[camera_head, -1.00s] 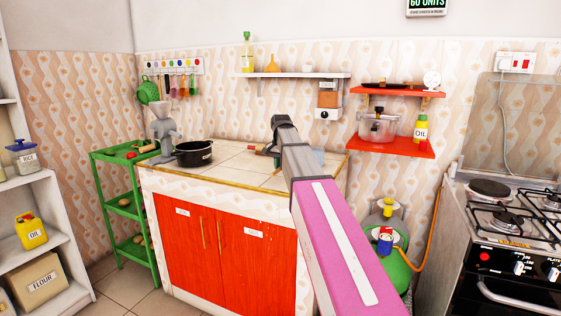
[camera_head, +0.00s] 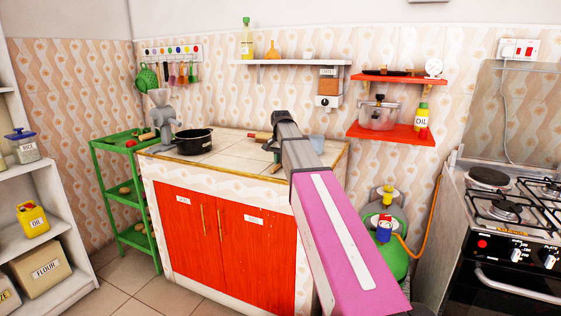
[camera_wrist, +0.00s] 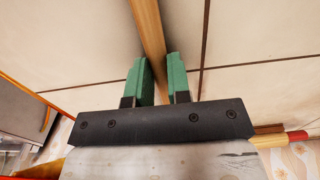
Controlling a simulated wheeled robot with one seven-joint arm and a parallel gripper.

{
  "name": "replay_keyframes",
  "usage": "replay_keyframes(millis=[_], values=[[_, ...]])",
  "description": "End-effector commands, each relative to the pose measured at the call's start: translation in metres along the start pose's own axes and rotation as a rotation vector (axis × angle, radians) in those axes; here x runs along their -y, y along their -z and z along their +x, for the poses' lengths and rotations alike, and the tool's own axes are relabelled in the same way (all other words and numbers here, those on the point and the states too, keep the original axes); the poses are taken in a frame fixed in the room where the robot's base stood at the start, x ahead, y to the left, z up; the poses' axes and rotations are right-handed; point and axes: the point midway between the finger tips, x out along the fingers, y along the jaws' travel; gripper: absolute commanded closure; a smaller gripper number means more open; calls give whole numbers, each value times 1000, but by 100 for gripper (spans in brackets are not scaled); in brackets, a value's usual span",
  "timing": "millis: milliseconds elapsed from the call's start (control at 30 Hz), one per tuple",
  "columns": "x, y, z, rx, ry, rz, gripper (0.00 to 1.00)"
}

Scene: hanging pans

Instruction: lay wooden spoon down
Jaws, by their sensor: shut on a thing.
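In the wrist view, my gripper (camera_wrist: 156,62) has its green fingers on either side of a slim wooden handle, the wooden spoon (camera_wrist: 148,30), and is shut on it. The handle runs up out of the top of the frame; the spoon's bowl is not in that view. The tiled countertop (camera_wrist: 75,45) lies behind the spoon; I cannot tell whether they touch. In the head view, my gripper is at the far end of my pink arm, over the right part of the countertop (camera_head: 222,153). The arm hides the spoon there.
A black pot (camera_head: 194,141) and a grey grinder (camera_head: 162,120) stand at the counter's left. A rolling pin (camera_head: 258,136) lies at the back, near my gripper. A wall shelf (camera_head: 300,63) and red shelves (camera_head: 385,133) are behind. The counter's middle is clear.

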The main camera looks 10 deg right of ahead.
Motion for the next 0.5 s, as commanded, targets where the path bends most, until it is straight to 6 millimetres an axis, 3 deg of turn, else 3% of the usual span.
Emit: replay_keyframes(millis=[100, 133, 200, 500], values=[[0, 0, 0, 0, 0, 0, 100], [0, 0, 0, 0, 0, 0, 72], [0, 0, 0, 0, 0, 0, 52], [0, 0, -1, 0, 0, 0, 52]])
